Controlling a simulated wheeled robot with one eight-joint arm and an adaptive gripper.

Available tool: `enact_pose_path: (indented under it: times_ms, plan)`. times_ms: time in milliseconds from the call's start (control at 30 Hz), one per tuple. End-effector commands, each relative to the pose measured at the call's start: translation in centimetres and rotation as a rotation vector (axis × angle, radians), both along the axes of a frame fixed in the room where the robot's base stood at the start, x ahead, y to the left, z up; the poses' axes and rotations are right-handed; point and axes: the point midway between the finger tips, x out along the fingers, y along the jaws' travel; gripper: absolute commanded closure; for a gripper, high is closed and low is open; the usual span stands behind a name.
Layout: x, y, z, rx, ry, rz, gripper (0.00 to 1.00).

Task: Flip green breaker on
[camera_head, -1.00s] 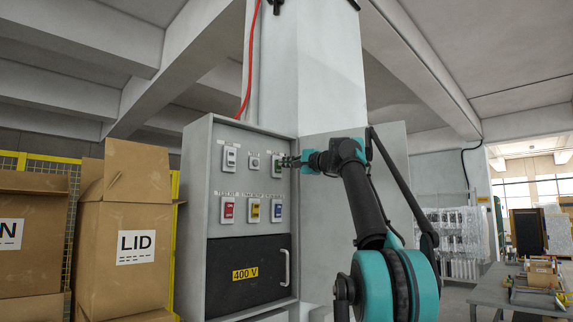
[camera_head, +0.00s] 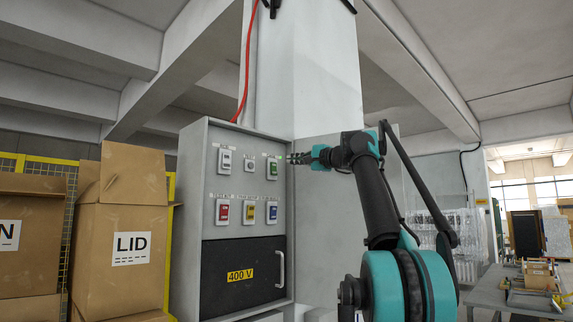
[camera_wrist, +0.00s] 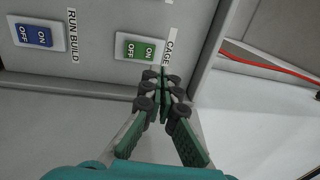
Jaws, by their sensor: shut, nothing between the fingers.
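The green breaker (camera_head: 273,168) is at the top right of the grey panel. In the wrist view the green breaker (camera_wrist: 139,49) has a white frame, OFF and ON markings and a CAGE label beside it. Which way its rocker is tipped is hard to tell. My gripper (camera_head: 291,158) is just right of the green breaker in the head view. In the wrist view my gripper (camera_wrist: 161,84) has its fingertips together and empty, beside the ON end of the breaker, seemingly apart from it.
The panel also carries a white switch (camera_head: 225,161), a small round button (camera_head: 250,165), and red (camera_head: 222,212), yellow (camera_head: 249,211) and blue (camera_head: 271,212) breakers. A black 400 V door (camera_head: 240,275) with a handle is below. Cardboard boxes (camera_head: 125,215) stand left.

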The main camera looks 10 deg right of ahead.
Motion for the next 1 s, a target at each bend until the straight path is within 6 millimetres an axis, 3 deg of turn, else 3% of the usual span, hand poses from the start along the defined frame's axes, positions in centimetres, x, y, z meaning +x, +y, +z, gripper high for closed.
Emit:
enact_pose_path:
  times_ms: [200, 400, 1000]
  plan:
    - [-3.3, -2.5, 0.5, 0.000, 0.000, -0.004, 1.00]
    - [-4.8, -3.5, 0.8, 0.001, -0.001, -0.001, 1.00]
    - [-5.0, -3.7, 0.8, 0.000, 0.000, 0.000, 1.00]
